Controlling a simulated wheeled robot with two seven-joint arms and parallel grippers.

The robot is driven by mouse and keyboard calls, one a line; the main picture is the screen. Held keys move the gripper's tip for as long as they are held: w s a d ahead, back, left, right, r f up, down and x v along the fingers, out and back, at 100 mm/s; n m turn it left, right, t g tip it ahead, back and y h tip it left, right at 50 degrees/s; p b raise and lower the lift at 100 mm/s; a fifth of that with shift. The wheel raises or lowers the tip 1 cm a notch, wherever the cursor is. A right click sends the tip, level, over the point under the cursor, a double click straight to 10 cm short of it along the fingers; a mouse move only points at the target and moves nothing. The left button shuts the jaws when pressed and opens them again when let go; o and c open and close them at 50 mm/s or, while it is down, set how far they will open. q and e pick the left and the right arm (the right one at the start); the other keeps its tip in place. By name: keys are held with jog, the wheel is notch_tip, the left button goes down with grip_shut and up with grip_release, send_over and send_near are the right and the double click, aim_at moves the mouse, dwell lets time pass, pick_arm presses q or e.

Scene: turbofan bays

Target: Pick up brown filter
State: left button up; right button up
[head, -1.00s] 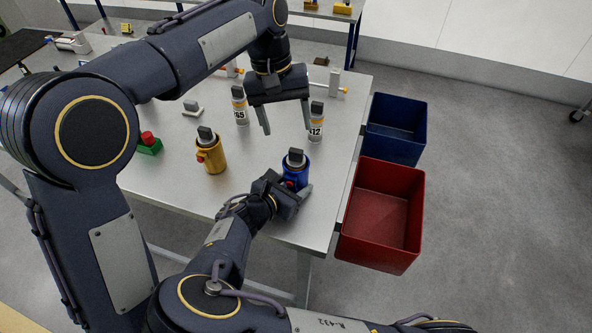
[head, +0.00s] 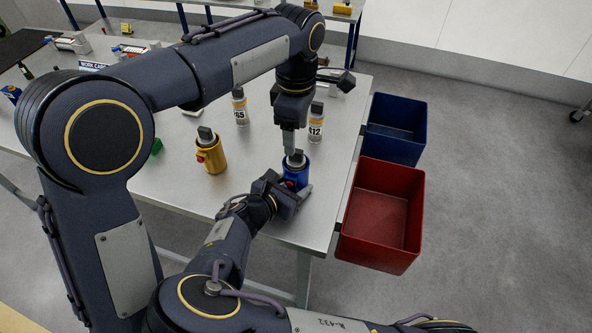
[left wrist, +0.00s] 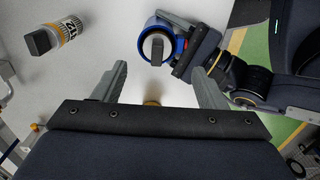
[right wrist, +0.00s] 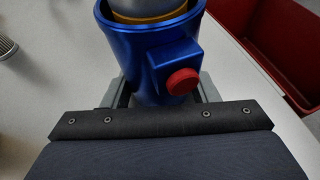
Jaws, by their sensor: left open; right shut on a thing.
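No filter that I can see is clearly brown. A grey-white canister marked 12 with an orange band and dark grip (head: 316,127) stands on the table, and shows in the left wrist view (left wrist: 58,36). A similar one marked 65 (head: 240,110) stands to its left. The blue housing (head: 296,178) has a red button (right wrist: 182,81) and a grey-gripped insert with an orange band (right wrist: 150,12). My right gripper (right wrist: 160,92) is shut on this housing. My left gripper (head: 290,150) is open and empty, above and just behind the housing; its fingers show in the left wrist view (left wrist: 164,80).
A yellow housing (head: 211,158) with a grey-gripped insert stands to the left on the table (head: 185,185). A red bin (head: 350,240) and a blue bin (head: 397,148) stand beyond the right table edge. My left arm hides part of the table's left side.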

aim_at(296, 162)
pick_arm(q)
jog(key=f, duration=0.7)
jog(key=shift+w+f, duration=0.25)
jog(key=shift+c, duration=0.4)
jog(key=c, duration=1)
